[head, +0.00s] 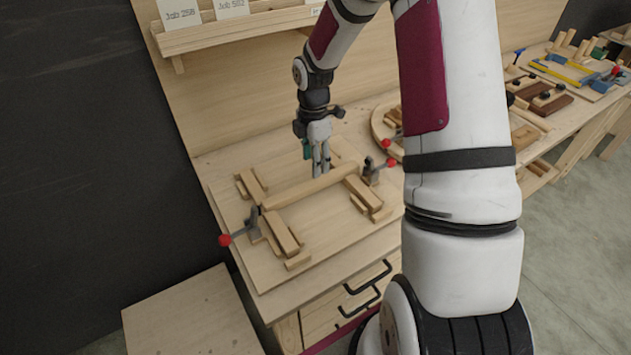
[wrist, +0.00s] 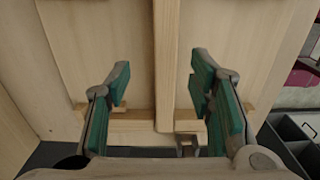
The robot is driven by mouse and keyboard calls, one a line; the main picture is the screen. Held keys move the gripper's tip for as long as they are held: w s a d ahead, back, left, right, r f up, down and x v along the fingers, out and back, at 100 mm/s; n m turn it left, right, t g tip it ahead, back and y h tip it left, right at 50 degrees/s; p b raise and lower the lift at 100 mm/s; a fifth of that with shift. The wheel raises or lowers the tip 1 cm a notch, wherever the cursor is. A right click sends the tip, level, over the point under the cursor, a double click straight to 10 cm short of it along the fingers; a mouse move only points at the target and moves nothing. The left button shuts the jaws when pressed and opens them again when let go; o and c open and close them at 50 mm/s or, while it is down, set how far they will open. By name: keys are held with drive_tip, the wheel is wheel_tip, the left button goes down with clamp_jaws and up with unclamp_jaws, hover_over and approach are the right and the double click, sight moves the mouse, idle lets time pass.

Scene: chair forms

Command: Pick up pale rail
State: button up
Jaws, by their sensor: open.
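The pale rail (head: 300,191) is a long, light wooden bar lying across the fixture board (head: 235,205) in the head view. In the wrist view the pale rail (wrist: 167,50) runs up the middle of the picture. My gripper (head: 320,173) points down at the rail's middle to right part in the head view. In the wrist view my gripper (wrist: 160,70) is open, with green-padded fingers on either side of the rail and a visible gap on both sides. The head view does not clearly show how far the fingertips reach down beside the rail.
Toggle clamps with red knobs stand at the left (head: 226,240) and right (head: 391,163) of the board. Short wooden blocks (head: 282,233) lie near the rail's ends. A backboard with a card shelf (head: 235,27) rises behind. More fixtures (head: 545,97) fill the bench at right.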

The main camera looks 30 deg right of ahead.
sight(313, 185)
drive_tip(key=shift+w+d+f+p, duration=0.1)
drive_tip(key=shift+f+p, duration=0.25)
drive_tip(key=shift+f, duration=1.5)
drive_tip(key=shift+w+d+f+p, duration=0.1)
drive_tip(key=shift+f+p, duration=0.2)
drive_tip(key=shift+f, duration=1.55)
